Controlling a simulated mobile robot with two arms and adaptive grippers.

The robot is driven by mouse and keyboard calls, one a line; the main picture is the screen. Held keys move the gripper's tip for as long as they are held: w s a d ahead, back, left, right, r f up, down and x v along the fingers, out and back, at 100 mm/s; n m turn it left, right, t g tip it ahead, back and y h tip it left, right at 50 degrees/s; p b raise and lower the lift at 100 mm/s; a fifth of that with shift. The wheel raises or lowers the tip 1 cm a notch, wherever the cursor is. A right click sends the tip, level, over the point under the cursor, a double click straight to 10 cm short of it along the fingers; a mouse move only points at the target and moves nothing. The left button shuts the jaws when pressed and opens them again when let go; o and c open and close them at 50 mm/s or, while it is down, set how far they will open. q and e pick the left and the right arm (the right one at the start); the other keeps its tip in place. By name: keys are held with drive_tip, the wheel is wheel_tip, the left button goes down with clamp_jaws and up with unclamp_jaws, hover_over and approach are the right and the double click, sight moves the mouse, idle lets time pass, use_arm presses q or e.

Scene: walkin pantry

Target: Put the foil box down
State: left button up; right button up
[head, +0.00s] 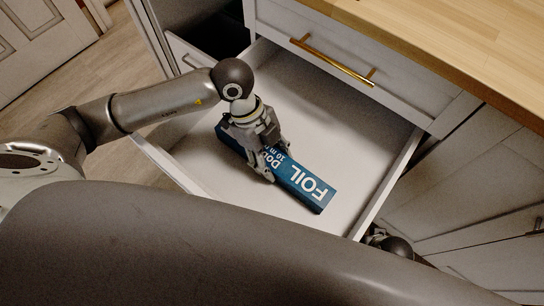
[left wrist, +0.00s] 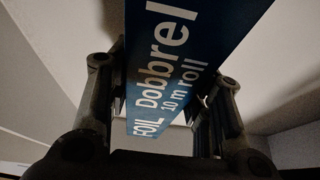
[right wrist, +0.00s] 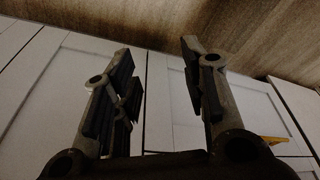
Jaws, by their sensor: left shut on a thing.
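The foil box (head: 308,186) is a long dark blue carton with white "FOIL" lettering. In the head view it is in or just above the open white drawer (head: 372,200), slanting from upper left to lower right. My left gripper (head: 268,176) is shut on the box near its middle. The left wrist view shows the box (left wrist: 165,75) between the two fingers (left wrist: 162,108). Whether the box touches the drawer floor I cannot tell. My right gripper (right wrist: 160,85) is open and empty in the right wrist view, facing white cabinet fronts.
A closed drawer front with a brass handle (head: 333,62) and a wooden countertop (head: 455,40) are above and behind the open drawer. The drawer shows bare floor around the box. Cabinet doors (head: 470,225) are at the right. A white panelled door (head: 40,40) is at the upper left.

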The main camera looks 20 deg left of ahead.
use_arm(q)
drive_tip(key=o, duration=1.2)
drive_tip(key=shift+c, duration=0.2)
drive_tip(key=shift+r, duration=0.25)
drive_tip(key=p+v, duration=0.2)
drive_tip(key=v, duration=0.9)
drive_tip(key=shift+a+r, duration=0.2)
use_arm(e)
wheel_tip(320, 180, down, 7)
drive_tip(key=s, duration=0.3)
drive_tip(key=shift+d+f+g, duration=0.15)
drive_tip(key=shift+g, duration=0.15)
